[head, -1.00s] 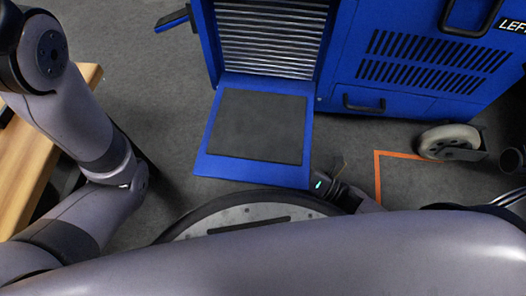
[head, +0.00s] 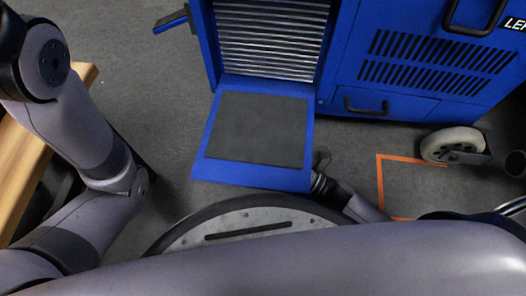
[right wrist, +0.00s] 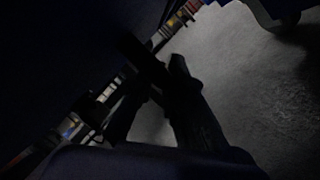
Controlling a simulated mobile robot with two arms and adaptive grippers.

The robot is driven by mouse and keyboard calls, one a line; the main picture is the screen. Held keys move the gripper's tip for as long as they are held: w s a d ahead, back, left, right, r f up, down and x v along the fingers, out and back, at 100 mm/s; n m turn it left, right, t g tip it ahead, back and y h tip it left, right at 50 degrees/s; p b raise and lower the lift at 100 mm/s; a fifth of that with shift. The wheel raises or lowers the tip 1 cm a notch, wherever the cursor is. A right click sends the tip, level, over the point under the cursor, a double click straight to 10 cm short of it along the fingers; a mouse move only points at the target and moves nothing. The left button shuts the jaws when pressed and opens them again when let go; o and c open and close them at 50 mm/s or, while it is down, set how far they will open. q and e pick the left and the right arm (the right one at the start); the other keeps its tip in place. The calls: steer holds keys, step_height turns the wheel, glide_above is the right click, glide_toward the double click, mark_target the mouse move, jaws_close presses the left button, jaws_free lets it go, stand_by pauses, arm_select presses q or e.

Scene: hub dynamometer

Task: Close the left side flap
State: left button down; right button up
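The side flap (head: 203,167), a blue panel with a dark mat on its upper face, is folded down open from the slatted opening of the blue machine (head: 345,60) in the head view. My right gripper (head: 321,160) is low beside the flap's near right corner, partly hidden by its edge. In the right wrist view my right gripper's dark fingers (right wrist: 160,75) point towards a dark surface, with grey floor between and beside them. It is too dark to tell if they touch anything or how far apart they are. My left gripper is out of view.
A wooden bench (head: 25,165) stands at the left, behind my left arm. A caster wheel (head: 453,144) and an orange floor line (head: 379,185) are to the right. A blue part with a black edge (head: 172,19) sticks out at the upper left. Floor left of the flap is clear.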

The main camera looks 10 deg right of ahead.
jaws_close()
stand_by(0.4)
